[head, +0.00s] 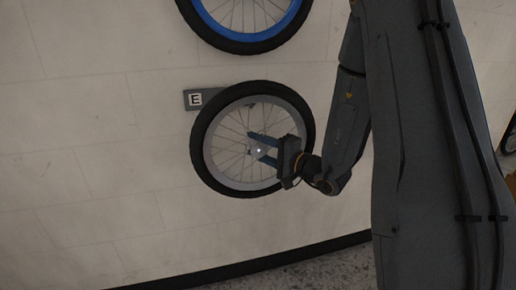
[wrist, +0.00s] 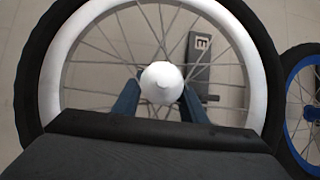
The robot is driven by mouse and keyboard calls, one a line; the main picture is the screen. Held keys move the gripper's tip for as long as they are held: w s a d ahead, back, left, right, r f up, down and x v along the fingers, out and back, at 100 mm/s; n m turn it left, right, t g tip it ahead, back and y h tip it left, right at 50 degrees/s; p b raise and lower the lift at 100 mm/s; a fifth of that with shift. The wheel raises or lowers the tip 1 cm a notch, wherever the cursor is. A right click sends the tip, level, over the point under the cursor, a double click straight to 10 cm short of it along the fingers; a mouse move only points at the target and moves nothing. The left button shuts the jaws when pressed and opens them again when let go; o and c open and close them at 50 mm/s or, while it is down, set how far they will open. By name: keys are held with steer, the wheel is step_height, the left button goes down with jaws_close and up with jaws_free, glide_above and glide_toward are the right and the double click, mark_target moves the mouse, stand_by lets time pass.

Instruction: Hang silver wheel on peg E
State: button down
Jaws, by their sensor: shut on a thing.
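The silver wheel (head: 209,150), with a black tyre and pale rim, is upright in front of the wall in the head view. It fills much of the wrist view (wrist: 58,60). My gripper (head: 259,148) is shut on its hub (wrist: 162,83), one blue finger on each side. The plate marked E (head: 195,99) is on the wall, partly covered by the wheel's upper left edge. A short dark peg (wrist: 209,98) shows behind or between the spokes, inside the rim, in the wrist view. I cannot tell whether it passes through the wheel.
A blue-rimmed wheel (head: 250,38) hangs on the wall just above, and it shows at the right of the wrist view (wrist: 297,110). The wall left of the silver wheel is bare. A dark skirting strip (head: 240,268) runs above the speckled floor. Part of another wheel shows at the far right.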

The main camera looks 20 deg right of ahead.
steer(key=w+f+b, duration=0.2)
steer(key=w, duration=0.6)
steer(key=shift+w, duration=0.35)
stand_by(1.0)
steer(key=shift+b, duration=0.3)
stand_by(0.6)
